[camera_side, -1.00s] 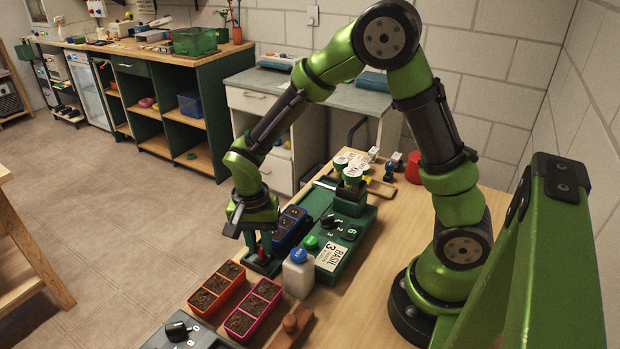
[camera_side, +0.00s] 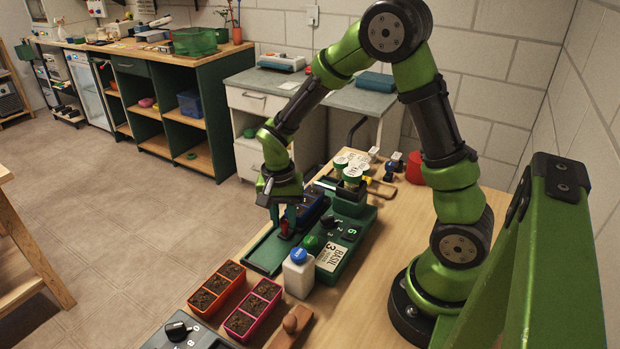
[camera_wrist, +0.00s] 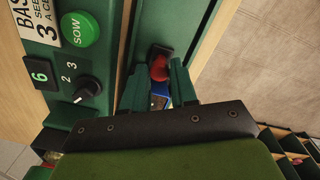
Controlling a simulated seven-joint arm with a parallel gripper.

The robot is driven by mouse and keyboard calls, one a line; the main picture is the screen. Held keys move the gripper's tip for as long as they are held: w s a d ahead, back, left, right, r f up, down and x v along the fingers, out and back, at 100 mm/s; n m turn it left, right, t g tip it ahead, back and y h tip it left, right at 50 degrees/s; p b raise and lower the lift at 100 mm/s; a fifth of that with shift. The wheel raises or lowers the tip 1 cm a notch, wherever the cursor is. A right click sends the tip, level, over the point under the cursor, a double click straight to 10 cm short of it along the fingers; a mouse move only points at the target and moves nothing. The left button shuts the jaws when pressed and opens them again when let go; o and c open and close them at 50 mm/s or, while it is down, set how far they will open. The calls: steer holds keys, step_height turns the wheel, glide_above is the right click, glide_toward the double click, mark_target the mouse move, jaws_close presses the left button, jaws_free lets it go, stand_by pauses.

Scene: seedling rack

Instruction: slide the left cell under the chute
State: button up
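The dark blue tray of cells (camera_side: 311,208) lies in the green track (camera_side: 265,254), beside the seeder (camera_side: 345,235). A red knob (camera_side: 285,228) stands at the tray's near end; it also shows in the wrist view (camera_wrist: 159,68). My gripper (camera_side: 283,224) points down with one finger on each side of the knob, closed on it. In the wrist view my gripper (camera_wrist: 158,72) hides most of the tray, with only a bit of blue (camera_wrist: 160,89) showing between the fingers. The chute is hidden; I cannot tell which cell lies under it.
The seeder has a green SOW button (camera_wrist: 81,28), a black dial (camera_wrist: 87,90) and a display reading 6 (camera_wrist: 39,77). A white bottle with a blue cap (camera_side: 299,275) stands close to the track. Orange (camera_side: 217,286) and pink (camera_side: 254,309) soil trays sit in front.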

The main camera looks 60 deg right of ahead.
steer(key=o, duration=0.3)
step_height(320, 180, up, 17)
steer(key=shift+w+a, duration=0.2)
steer(key=shift+w, duration=0.15)
steer(key=shift+f, duration=0.1)
steer(key=s+a+r+n+t+y, duration=0.1)
steer(key=s+a+r+n+t, duration=0.1)
steer(key=s, duration=0.4)
steer(key=s+a+r+n+t+y, duration=0.1)
steer(key=s+a+r+n+t, duration=0.1)
steer(key=s+n+t, duration=0.3)
steer(key=shift+s+a+n+t, duration=0.3)
steer(key=shift+s+a+n, duration=0.5)
steer(key=shift+a, duration=0.05)
